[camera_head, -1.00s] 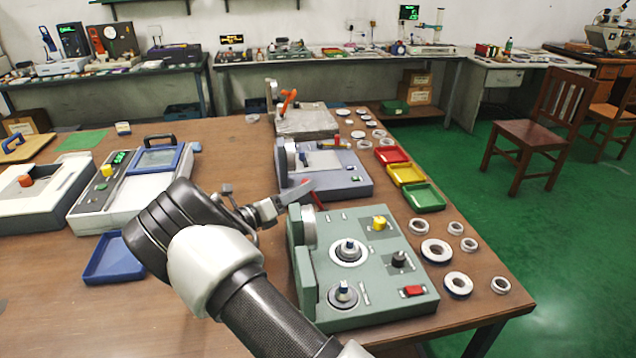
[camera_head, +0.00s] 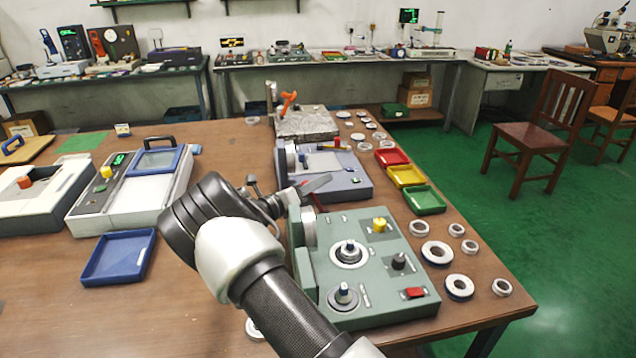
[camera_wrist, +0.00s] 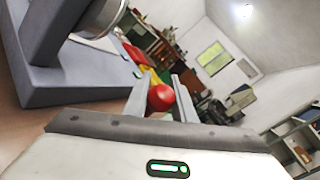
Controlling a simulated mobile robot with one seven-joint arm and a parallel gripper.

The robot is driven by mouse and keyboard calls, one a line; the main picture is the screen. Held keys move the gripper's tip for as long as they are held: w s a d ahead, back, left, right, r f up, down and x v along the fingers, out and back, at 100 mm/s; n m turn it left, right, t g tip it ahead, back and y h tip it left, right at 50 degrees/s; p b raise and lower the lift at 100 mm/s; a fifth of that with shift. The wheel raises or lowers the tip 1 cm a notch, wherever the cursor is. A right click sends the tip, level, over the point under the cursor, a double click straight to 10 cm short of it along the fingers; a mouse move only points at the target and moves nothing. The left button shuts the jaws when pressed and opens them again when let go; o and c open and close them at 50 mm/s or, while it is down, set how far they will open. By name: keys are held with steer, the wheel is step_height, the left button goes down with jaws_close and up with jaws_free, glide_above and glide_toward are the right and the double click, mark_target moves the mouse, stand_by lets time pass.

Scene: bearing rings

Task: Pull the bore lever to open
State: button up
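A lever with a red ball knob (camera_wrist: 161,97) shows in the wrist view, which I take to be the bore lever. The knob appears between the fingers of my gripper (camera_wrist: 163,80), with a gap visible beside it. The fingers look apart, not closed on the knob. My arm and gripper hide most of the lever in the head view.
A green machine (camera_head: 375,290) with knobs stands close to the right of my arm. Red, yellow and green trays (camera_head: 424,200) and several bearing rings (camera_head: 437,253) lie to its right. A blue tray (camera_head: 120,258) lies on the open table at left. Another machine with an orange lever (camera_head: 288,99) stands behind.

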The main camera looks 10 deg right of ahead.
steer(key=shift+d+r, duration=0.1)
jaws_close()
steer(key=d+f+m+g+y+p, duration=0.2)
steer(key=d+f+m+y+p, duration=0.1)
steer(key=d+y+p, duration=0.3)
steer(key=shift+s+d+m+g+y, duration=0.2)
steer(key=shift+d+m+g+y, duration=0.15)
steer(key=shift+d, duration=1)
steer(key=shift+f, duration=0.2)
steer(key=o, duration=1)
jaws_free()
steer(key=shift+w+r, duration=0.1)
steer(key=shift+a+r, duration=0.1)
steer(key=shift+r, duration=0.05)
